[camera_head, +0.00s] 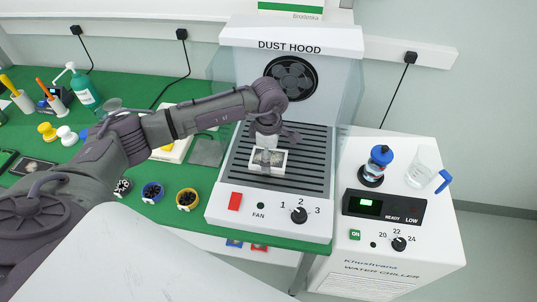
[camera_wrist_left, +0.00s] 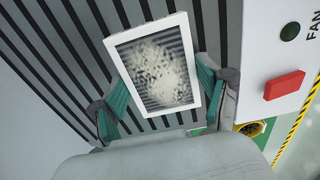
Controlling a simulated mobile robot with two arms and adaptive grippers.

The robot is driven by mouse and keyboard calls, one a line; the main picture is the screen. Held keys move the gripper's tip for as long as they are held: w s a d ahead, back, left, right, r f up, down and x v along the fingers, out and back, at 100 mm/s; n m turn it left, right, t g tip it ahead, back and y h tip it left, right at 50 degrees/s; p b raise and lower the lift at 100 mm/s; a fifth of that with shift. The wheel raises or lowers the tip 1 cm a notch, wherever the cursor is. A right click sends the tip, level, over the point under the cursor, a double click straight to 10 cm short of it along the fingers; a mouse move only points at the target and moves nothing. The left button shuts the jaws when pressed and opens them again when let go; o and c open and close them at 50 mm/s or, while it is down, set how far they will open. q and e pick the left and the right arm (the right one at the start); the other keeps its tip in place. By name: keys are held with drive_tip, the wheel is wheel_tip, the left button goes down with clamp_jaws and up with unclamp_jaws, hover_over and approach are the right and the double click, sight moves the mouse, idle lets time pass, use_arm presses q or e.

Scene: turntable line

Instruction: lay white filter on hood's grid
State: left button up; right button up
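The white filter (camera_head: 281,168) is a flat white-framed rectangle with a grey speckled middle. It is over the dark slotted grid (camera_head: 309,170) of the dust hood, level or nearly so; I cannot tell whether it touches the slats. My left gripper (camera_head: 267,158) reaches down from above, with its fingertips at the filter. In the left wrist view the teal finger pads (camera_wrist_left: 160,72) meet two opposite edges of the filter (camera_wrist_left: 152,65), and slats of the grid (camera_wrist_left: 62,62) show around it. My right gripper is not in view.
The hood's front has a red switch (camera_head: 235,201) and a fan knob (camera_head: 299,215). At right, the water chiller (camera_head: 375,262) carries a blue-topped vessel (camera_head: 376,166) and a glass beaker (camera_head: 420,168). Coloured round parts, bottles and cups stand on the green table (camera_head: 130,90) at left.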

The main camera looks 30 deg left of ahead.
use_arm(q)
drive_tip(key=o, duration=0.3)
drive_tip(key=shift+r, duration=0.45)
wheel_tip(320, 180, up, 12)
drive_tip(key=b, duration=0.3)
drive_tip(key=shift+f, duration=0.25)
